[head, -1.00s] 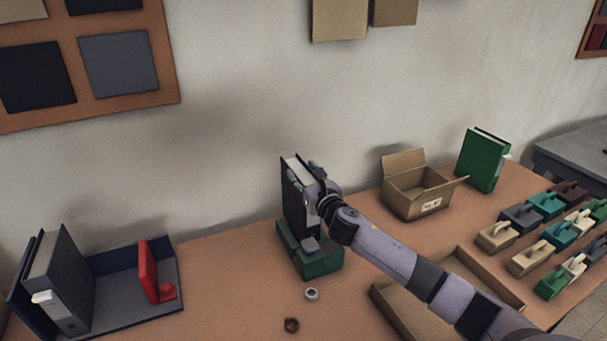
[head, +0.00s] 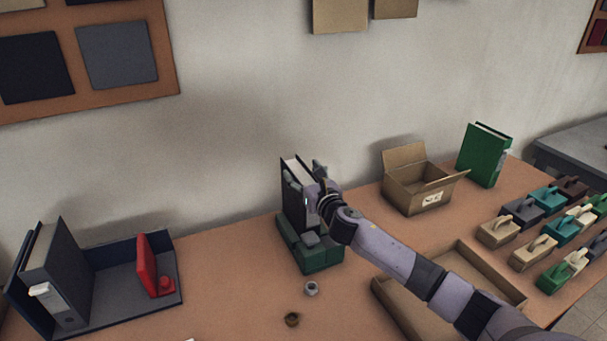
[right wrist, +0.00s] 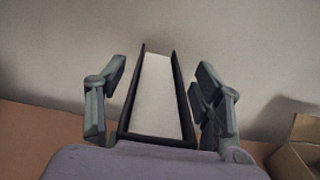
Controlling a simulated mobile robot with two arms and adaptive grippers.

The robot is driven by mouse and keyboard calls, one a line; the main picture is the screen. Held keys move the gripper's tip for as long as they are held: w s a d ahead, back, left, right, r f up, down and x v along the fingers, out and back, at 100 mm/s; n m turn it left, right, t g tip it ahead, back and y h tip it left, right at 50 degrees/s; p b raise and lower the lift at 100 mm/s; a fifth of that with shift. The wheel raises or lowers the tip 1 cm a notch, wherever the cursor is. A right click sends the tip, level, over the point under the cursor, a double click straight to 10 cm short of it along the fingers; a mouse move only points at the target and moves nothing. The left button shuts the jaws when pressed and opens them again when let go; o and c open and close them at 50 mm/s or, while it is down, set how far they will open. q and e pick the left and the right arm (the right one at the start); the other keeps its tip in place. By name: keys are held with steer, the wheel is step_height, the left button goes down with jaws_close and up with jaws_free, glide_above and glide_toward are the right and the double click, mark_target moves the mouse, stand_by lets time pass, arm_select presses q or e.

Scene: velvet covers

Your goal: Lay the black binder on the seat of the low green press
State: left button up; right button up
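The black binder (head: 292,208) stands upright on the low green press (head: 318,258), against its back part, with its white pages facing up. It also shows in the right wrist view (right wrist: 155,100), between my fingers. My right gripper (head: 307,180) is around the binder's upper part and is open. In the right wrist view its fingers (right wrist: 158,100) stand on either side of the covers, with a clear gap on the left and a narrow one on the right. The binder's lower right side is partly hidden by my right arm. My left gripper is not in view.
A grey binder (head: 58,270) and a red piece (head: 147,266) stand in a dark tray at left. Two small round items lie before the press. An open carton (head: 412,193), a green binder (head: 484,155), a shallow cardboard tray (head: 462,262) and several coloured blocks are at right.

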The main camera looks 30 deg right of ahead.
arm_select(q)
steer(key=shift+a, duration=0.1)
arm_select(e)
steer(key=shift+f, duration=0.2)
steer(key=shift+s, duration=0.1)
steer(key=s, duration=1.1)
steer(key=shift+s+a+r, duration=0.15)
steer(key=shift+s+a, duration=0.2)
steer(key=shift+s, duration=0.05)
